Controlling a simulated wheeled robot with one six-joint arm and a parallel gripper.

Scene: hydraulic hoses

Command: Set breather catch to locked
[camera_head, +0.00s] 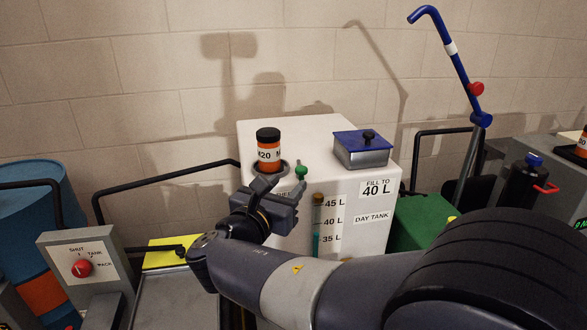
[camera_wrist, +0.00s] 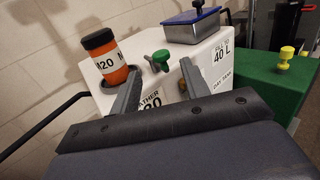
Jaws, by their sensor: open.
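The white day tank (camera_head: 352,234) has an orange canister (camera_head: 269,155) with a black cap and an M20 label standing upright in a dark ring on its top. A small green-knobbed catch (camera_head: 301,172) sits beside the ring; it also shows in the wrist view (camera_wrist: 160,58). My gripper (camera_head: 285,190) is open and empty at the tank's near top edge. In the wrist view its two fingers (camera_wrist: 161,75) point toward the green catch, which appears between and beyond the fingertips. I cannot tell whether they touch it. The fingers partly cover the breather label.
A blue-lidded box (camera_head: 362,149) stands on the tank's top right. A black pipe (camera_head: 165,180) runs behind on the left. A shut/tank/pack selector panel (camera_head: 83,267) is at lower left. A green box (camera_head: 420,222) and a blue lever (camera_head: 452,58) are to the right.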

